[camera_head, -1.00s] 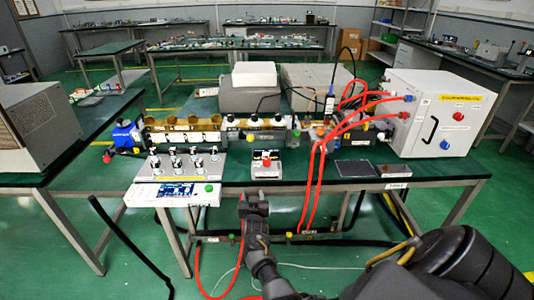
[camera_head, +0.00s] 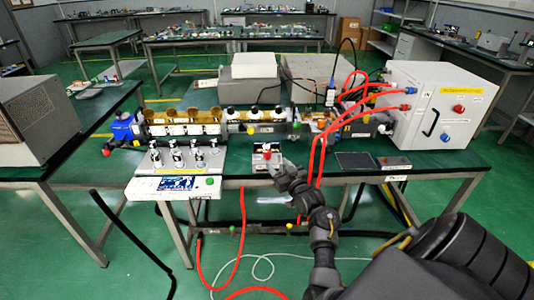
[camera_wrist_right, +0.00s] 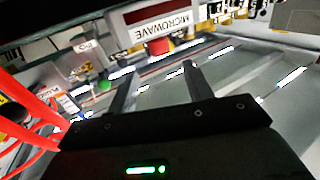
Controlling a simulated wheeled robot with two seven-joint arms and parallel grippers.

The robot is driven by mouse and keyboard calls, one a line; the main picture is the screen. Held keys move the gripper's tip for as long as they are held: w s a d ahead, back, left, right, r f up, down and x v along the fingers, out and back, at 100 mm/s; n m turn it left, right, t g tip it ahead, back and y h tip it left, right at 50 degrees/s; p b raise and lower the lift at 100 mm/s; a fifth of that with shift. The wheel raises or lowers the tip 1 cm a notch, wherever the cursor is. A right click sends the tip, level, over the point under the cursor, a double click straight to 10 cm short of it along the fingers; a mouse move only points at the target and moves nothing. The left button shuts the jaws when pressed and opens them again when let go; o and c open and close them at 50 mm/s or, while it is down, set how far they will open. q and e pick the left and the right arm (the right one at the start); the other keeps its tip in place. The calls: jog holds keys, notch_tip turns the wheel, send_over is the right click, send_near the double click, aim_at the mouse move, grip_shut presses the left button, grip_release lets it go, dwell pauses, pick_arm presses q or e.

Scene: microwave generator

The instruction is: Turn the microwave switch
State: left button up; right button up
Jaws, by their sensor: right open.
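The microwave switch is a red knob (camera_head: 267,154) on the front of a small white and dark box (camera_head: 266,166) at the middle of the table's front edge. In the right wrist view the box shows upside down, with a "MICROWAVE" label (camera_wrist_right: 162,26) and the red knob (camera_wrist_right: 160,46). My right gripper (camera_head: 284,168) is just right of and in front of the box. In the wrist view its two fingers are spread (camera_wrist_right: 160,72), with the knob beyond the gap between the tips; nothing is held. My left gripper is not in view.
Red cables (camera_head: 315,165) hang down right of my gripper. A white cabinet (camera_head: 440,108) stands at the right. A dark flat plate (camera_head: 354,160) lies between them.

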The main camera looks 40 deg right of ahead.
aim_at(269, 155)
jog(key=x, duration=0.9)
jog(key=shift+w, duration=0.2)
jog(key=c, duration=1)
